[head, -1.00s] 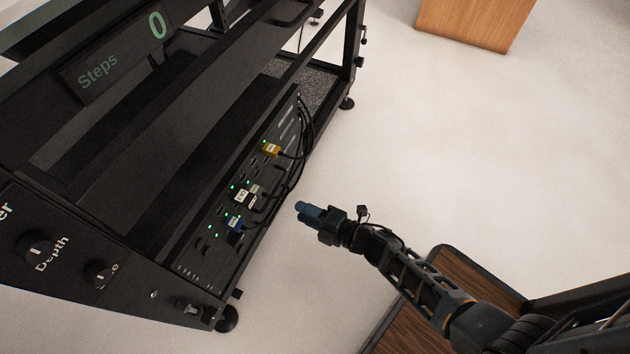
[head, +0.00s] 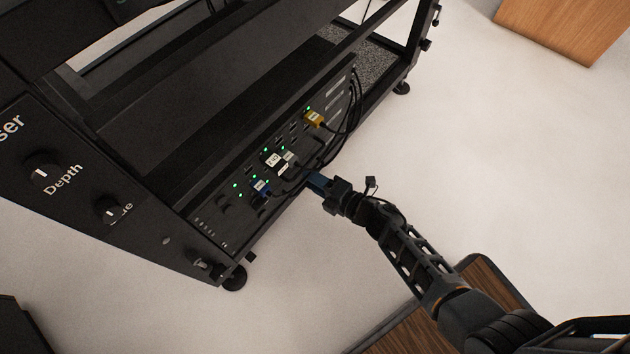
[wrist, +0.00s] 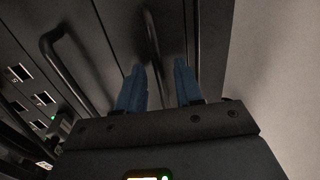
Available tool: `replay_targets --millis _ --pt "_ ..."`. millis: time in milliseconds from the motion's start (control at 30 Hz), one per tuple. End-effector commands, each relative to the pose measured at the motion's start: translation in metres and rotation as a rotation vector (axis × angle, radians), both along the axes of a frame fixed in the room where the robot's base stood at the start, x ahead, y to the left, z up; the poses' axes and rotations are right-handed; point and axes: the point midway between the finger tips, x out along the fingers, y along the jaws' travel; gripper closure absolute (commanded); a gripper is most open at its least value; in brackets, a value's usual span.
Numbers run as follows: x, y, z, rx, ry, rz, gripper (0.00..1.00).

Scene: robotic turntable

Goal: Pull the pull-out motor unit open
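In the wrist view a dark front panel (wrist: 108,45) carries two black bar handles. One handle (wrist: 151,42) lies in line with the gap between my blue fingertips; the other handle (wrist: 65,75) is to the left. My gripper (wrist: 159,66) is open, with a clear gap between the fingers and nothing held. I cannot tell how deep the handle sits between them. In the head view my gripper (head: 314,181) is close to the lower right edge of the rack's port panel (head: 238,211). The handles are not visible there, and no label identifies the motor unit.
The port panel bears green lights, a yellow plug (head: 313,118), a blue plug (head: 261,187) and black cables (head: 355,115) hanging near my gripper. A rack foot (head: 235,279) stands at the lower left. Pale floor (head: 480,170) is clear to the right; a wooden block (head: 555,25) is beyond.

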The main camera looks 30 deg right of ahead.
Motion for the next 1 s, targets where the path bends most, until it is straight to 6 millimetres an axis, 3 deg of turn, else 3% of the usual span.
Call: replay_targets --millis 167,500,1000 --pt "-0.0003 -0.0001 0.0002 0.000 0.000 0.000 0.67" --pt "-0.0005 -0.0002 0.0001 0.000 0.000 0.000 0.99" --pt "-0.0007 -0.0002 -0.0002 0.000 0.001 0.000 1.00"
